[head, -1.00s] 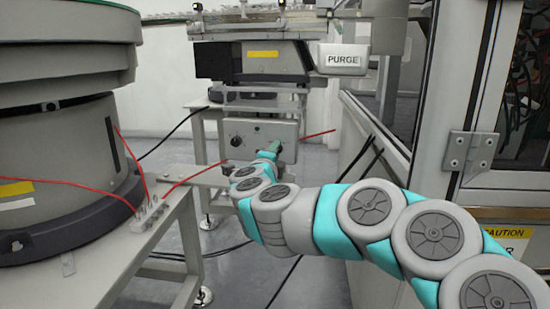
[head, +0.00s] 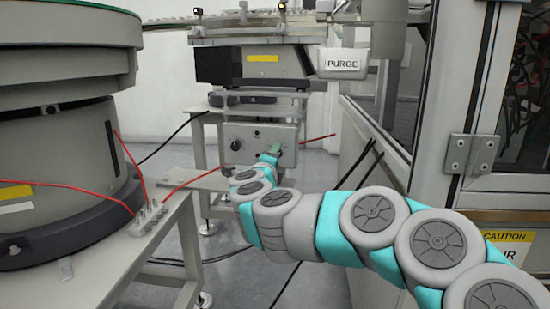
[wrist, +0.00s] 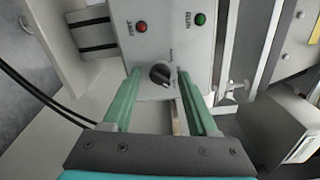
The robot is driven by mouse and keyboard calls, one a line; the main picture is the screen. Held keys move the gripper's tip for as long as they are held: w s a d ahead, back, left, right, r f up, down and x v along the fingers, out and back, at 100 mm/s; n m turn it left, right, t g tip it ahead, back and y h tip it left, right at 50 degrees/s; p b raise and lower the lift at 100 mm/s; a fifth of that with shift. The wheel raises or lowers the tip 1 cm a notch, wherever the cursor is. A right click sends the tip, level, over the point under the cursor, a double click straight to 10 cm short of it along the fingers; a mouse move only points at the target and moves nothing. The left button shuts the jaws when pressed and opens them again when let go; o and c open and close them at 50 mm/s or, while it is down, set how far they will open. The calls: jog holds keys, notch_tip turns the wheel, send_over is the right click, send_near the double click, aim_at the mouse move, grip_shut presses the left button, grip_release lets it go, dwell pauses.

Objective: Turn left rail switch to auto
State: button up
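A grey control box (wrist: 175,45) carries a black rotary switch (wrist: 160,74) with a pale pointer mark. Small labels beside the knob are too blurred to read. My gripper (wrist: 159,78) is open in the wrist view, with one green finger on each side of the knob and visible gaps between. I cannot tell whether the fingertips reach past the knob's face. In the head view the control box (head: 240,133) is under the far feeder, and my gripper (head: 275,151) is in front of it, covering part of its face.
A red lamp (wrist: 141,27) and a green lamp (wrist: 200,19) sit on the box beyond the knob. A metal fitting (wrist: 232,90) is right of the fingers. The large bowl feeder (head: 60,150) stands left, and a framed cabinet (head: 465,150) stands right. Red wires cross near the box.

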jog(key=shift+o, duration=0.2)
jog(key=s+a, duration=0.1)
jog(key=s, duration=0.6)
jog(key=shift+s+p, duration=0.4)
jog(key=shift+p, duration=0.05)
